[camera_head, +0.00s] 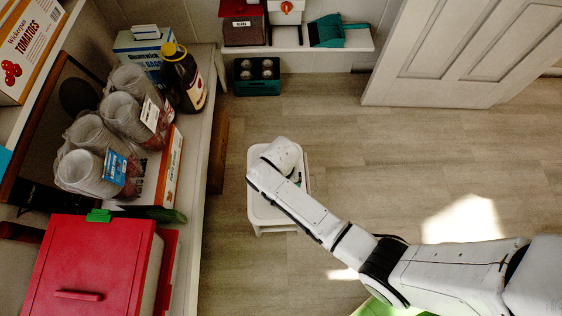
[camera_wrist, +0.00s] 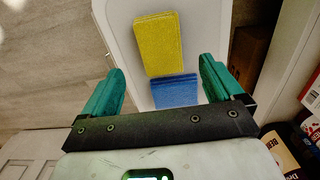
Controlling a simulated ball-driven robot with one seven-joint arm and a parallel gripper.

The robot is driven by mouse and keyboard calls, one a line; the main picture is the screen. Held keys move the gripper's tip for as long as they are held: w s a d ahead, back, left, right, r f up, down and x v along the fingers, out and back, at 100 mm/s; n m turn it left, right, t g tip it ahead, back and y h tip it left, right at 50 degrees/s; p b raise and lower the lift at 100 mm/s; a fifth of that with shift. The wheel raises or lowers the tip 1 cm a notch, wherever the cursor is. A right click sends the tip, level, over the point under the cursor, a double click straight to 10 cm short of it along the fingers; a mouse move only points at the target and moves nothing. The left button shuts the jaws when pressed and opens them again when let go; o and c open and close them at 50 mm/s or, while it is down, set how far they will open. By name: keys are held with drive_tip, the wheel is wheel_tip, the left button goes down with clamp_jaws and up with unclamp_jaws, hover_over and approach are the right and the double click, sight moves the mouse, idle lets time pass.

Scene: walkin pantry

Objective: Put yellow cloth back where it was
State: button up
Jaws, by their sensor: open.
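The yellow cloth (camera_wrist: 158,43) is a flat rectangle lying on the white stool top (camera_wrist: 208,22) in the wrist view. A blue cloth (camera_wrist: 175,92) lies right beside it, on the side nearer my gripper. My gripper (camera_wrist: 161,68) is open, with green fingers apart on either side of the cloths, and nothing is held between them. I cannot tell its height above the stool. In the head view the white stool (camera_head: 268,213) stands on the floor under the end of my arm, which hides the cloths and most of my gripper.
A shelf on the left holds a red box (camera_head: 90,268), stacked plastic cups (camera_head: 92,170) and a dark bottle (camera_head: 184,78). A dark green crate (camera_head: 257,82) stands at the back below a low shelf (camera_head: 347,40). A white door (camera_head: 460,50) is at back right. Floor right of the stool is clear.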

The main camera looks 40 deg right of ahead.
drive_tip(key=shift+r+p, duration=0.55)
drive_tip(key=shift+r, duration=1.7)
drive_tip(key=shift+s, duration=0.1)
drive_tip(key=s+d+r+n, duration=0.3)
drive_tip(key=s+d+r, duration=0.1)
drive_tip(key=s+r, duration=0.3)
drive_tip(key=s+d+r+n+t, duration=0.1)
drive_tip(key=s+d+r+n, duration=0.2)
drive_tip(key=s+r, duration=0.4)
drive_tip(key=shift+s+d+r+n, duration=0.25)
drive_tip(key=shift+s+d+n, duration=0.2)
drive_tip(key=shift+s, duration=0.7)
drive_tip(key=shift+c, duration=0.2)
